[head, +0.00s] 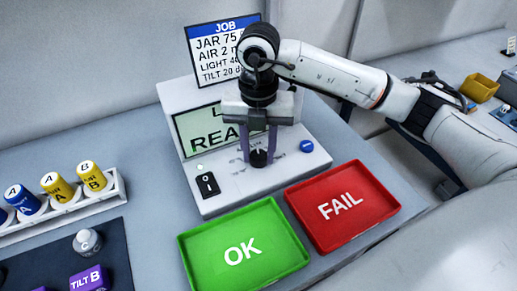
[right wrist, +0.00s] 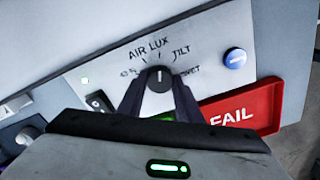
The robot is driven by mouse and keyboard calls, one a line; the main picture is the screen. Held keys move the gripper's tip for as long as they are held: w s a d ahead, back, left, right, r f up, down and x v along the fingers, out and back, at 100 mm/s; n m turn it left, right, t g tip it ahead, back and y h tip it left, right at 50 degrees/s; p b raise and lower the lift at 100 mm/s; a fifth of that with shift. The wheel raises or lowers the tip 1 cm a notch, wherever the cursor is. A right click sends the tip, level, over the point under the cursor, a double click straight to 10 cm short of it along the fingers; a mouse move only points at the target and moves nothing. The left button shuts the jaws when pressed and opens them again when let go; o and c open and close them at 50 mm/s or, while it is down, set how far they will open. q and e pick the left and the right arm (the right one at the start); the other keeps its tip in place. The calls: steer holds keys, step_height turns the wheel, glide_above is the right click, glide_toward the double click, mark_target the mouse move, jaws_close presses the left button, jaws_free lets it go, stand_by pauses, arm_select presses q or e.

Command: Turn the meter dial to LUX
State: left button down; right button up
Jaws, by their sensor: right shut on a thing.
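The meter (head: 235,185) is a white box with a sloped front panel and a display that is partly hidden by my right arm. Its dark round dial (right wrist: 160,80) sits on the panel, with the labels AIR, LUX, TILT and WET around it; one label at the left is unclear. The white mark on the dial points up, toward LUX. The dial also shows in the head view (head: 259,158). My right gripper (head: 259,148) points down from above, with its two dark fingers on either side of the dial, shut on it. My left gripper is out of view.
A green OK tray (head: 192,261) and a red FAIL tray (head: 308,236) lie in front of the meter. A blue button (right wrist: 235,57) and a black switch (head: 207,184) are on the panel. A rack (head: 110,194) of yellow and blue jars stands left. A JOB sign (head: 205,65) rises behind.

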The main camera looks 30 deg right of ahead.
mark_target(259, 155)
steer(key=o, duration=1.1)
steer(key=shift+c, duration=0.2)
steer(key=shift+r, duration=0.1)
step_height(259, 155, up, 10)
